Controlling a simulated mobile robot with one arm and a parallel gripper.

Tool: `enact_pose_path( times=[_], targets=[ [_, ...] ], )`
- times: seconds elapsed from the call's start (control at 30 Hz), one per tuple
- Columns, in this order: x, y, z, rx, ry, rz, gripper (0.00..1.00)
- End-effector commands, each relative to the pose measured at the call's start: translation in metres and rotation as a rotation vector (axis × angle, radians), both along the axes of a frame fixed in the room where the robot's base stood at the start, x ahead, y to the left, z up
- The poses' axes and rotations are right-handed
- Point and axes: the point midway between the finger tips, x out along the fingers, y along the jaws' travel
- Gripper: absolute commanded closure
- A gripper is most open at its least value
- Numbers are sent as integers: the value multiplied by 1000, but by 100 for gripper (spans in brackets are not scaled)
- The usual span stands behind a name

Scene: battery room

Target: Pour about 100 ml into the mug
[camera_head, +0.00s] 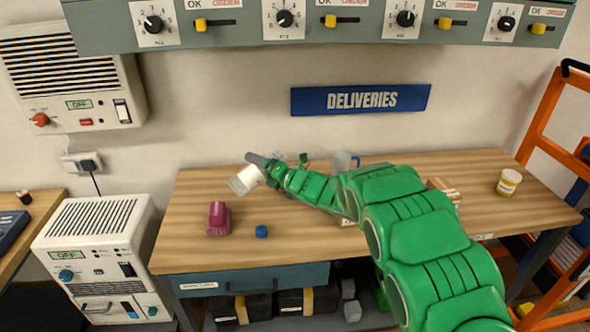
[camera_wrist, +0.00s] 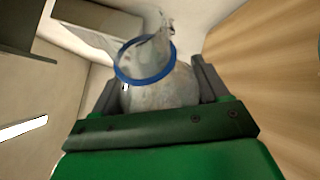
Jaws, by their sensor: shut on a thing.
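My gripper (camera_head: 264,168) is shut on a whitish container (camera_head: 245,181), held tilted above the left part of the table. In the wrist view the container (camera_wrist: 160,95) is cloudy and translucent, between the two grey fingers, with a blue ring around its mouth. A clear, irregular shape shows at and beyond the mouth; I cannot tell whether it is flowing liquid. A maroon object (camera_head: 218,219), possibly the mug, stands on the table below and left of the container. A greyish cup-like thing with blue at its side (camera_head: 343,161) is partly hidden behind my arm.
A small blue cap (camera_head: 261,231) lies on the wooden table (camera_head: 300,243), right of the maroon object. A pale jar (camera_head: 508,183) stands at the right. Something pale (camera_head: 442,187) is partly hidden by my arm. A blue DELIVERIES sign (camera_head: 361,99) hangs behind.

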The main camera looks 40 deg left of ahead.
Motion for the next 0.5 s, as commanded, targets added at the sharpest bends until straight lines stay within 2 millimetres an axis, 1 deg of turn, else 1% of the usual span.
enact_pose_path(
  times=[0.2, 0.5],
  targets=[
    [1, -1, 1, -14, -39, 2, 69],
    [2, 0, 1, -15, -42, 1, 69]
  ],
)
